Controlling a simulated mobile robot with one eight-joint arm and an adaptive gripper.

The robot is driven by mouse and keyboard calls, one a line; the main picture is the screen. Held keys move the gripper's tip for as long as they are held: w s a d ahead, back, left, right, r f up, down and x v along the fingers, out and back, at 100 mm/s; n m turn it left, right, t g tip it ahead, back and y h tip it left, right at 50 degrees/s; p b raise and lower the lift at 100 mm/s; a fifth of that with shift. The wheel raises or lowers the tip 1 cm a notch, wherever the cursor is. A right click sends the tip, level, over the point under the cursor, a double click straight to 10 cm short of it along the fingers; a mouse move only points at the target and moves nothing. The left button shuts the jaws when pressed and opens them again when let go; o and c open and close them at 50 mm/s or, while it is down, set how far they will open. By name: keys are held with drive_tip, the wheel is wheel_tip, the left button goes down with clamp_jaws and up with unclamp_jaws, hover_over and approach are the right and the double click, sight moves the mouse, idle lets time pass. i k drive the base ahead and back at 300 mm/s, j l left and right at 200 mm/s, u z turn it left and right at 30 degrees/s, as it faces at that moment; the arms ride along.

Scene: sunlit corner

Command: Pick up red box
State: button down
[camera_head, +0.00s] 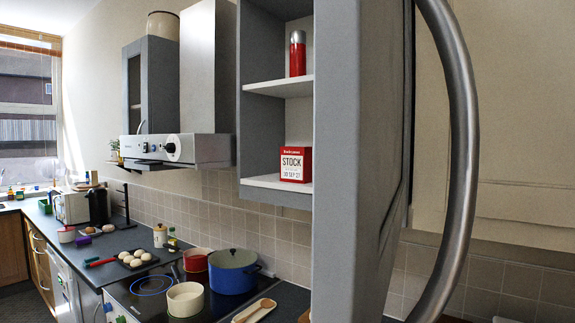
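A red box (295,165) with a white label reading STOCK stands upright on the lower shelf (276,183) of an open grey wall cupboard. It is near the shelf's front right, close to the large grey door (350,150) in the foreground. The box's front and part of its right side show, and nothing visibly covers its front. My gripper is not in view.
The grey door and its curved metal handle (462,130) fill much of the right side. A red and silver cylinder (297,56) stands on the shelf above. Below, a blue pot (233,273) and a cream pot (185,299) stand on the hob.

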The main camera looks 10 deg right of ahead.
sight(296, 163)
drive_tip(key=k+j+z, duration=0.2)
drive_tip(key=i+j+z, duration=0.3)
drive_tip(key=j, duration=0.7)
drive_tip(key=j+z, duration=0.35)
drive_tip(key=j, duration=0.65)
drive_tip(key=i+j+z, duration=0.3)
drive_tip(key=i+j, duration=0.15)
drive_tip(key=i+j+z, duration=0.3)
drive_tip(key=i+j, duration=0.2)
drive_tip(key=j, duration=0.1)
